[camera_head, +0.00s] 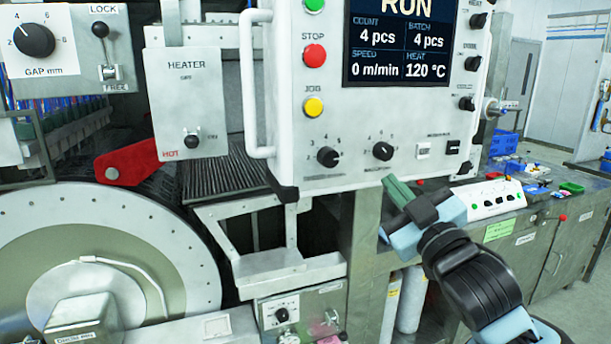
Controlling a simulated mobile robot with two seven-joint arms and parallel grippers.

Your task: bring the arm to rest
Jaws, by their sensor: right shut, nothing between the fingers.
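My right arm comes in from the lower right. Its gripper (399,192) is shut and empty, with the greenish fingers pointing up and left. In the picture it lies just below the lower right part of the control panel (345,125); I cannot tell whether it touches anything. My left gripper does not show.
The panel carries a red STOP button (315,55), a yellow JOG button (313,107), knobs and a screen (403,45) reading RUN. A large drum (30,225), a heater box (187,100) and a red lever (138,163) are left. A cluttered workbench (545,235) stands right.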

